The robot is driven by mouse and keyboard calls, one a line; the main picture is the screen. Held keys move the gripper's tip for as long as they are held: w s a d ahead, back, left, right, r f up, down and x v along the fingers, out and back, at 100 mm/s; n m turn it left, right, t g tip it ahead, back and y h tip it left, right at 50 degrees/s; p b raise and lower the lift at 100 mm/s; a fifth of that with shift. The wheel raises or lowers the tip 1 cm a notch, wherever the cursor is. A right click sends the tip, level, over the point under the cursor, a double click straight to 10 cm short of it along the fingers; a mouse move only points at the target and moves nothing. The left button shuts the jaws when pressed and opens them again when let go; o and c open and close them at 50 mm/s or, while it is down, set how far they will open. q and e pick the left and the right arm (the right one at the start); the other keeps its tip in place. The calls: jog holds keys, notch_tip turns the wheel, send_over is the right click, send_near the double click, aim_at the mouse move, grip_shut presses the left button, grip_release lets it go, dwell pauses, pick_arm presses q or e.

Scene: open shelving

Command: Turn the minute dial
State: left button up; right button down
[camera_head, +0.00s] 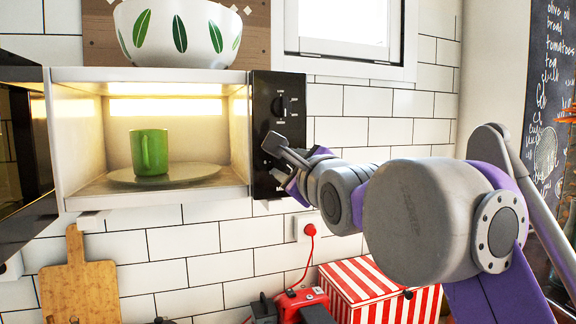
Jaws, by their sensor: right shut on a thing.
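The microwave's black control panel (268,92) is in the head view, right of its lit, open cavity. An upper dial (280,106) with small white markings shows on the panel and is untouched. My right gripper (274,150) reaches in from the right to the lower part of the panel. Its fingers are shut on a lower dial, which they mostly hide. I cannot read the labels to tell which dial is for minutes. My left gripper is not in view.
The microwave door (22,160) stands open at the left. A green mug (149,152) stands on a plate (190,172) inside. A white bowl with green leaves (180,35) sits on top. Below are a wooden cutting board (78,283) and a red-striped box (370,292).

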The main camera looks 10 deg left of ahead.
jog(key=shift+m, duration=0.3)
jog(key=shift+c, duration=2)
grip_release()
pick_arm(q)
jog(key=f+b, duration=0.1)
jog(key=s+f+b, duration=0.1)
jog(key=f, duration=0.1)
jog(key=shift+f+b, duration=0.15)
jog(key=shift+b, duration=0.2)
pick_arm(e)
jog(key=v, duration=1.1)
jog(key=shift+w, duration=0.15)
